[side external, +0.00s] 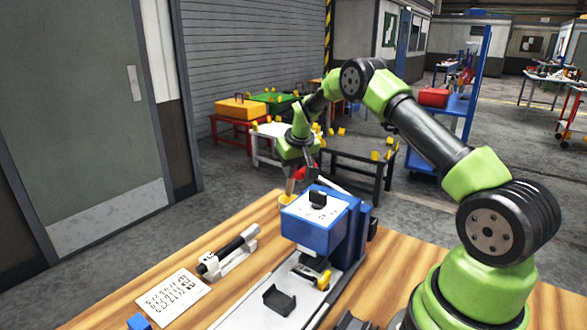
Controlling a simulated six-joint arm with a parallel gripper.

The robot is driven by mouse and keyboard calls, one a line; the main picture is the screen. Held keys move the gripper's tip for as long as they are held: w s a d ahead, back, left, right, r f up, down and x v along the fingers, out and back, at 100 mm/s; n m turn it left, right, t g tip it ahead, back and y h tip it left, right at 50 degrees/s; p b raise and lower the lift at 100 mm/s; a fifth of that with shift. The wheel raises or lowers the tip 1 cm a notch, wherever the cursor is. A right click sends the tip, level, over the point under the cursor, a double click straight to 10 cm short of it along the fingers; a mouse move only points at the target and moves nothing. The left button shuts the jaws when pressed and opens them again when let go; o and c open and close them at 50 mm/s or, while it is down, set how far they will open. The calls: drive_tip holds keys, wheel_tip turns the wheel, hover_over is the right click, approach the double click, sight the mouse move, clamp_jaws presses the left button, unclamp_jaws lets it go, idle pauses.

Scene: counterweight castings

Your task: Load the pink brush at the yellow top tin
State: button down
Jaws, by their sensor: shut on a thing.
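My gripper (292,178) hangs at the far edge of the wooden table, pointing down. It is shut on a slim tan-pink piece, which I take to be the brush (290,187). The brush's lower end is right at the mouth of a small yellow tin (286,200). I cannot tell whether its tip is inside the tin or just behind or above the rim. A red part shows beside the jaws. The tin's right side is partly hidden by the blue machine head.
A blue machine (316,228) with a white top and black knob stands close right of the tin. A black cylinder on a white stand (232,258), a printed sheet (172,297) and a blue block (138,322) lie at front left. Bare wood (235,222) lies left of the tin.

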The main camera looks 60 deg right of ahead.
drive_tip(key=shift+f, duration=0.75)
idle(1.2)
drive_tip(key=shift+r, duration=0.15)
drive_tip(key=shift+r, duration=3.45)
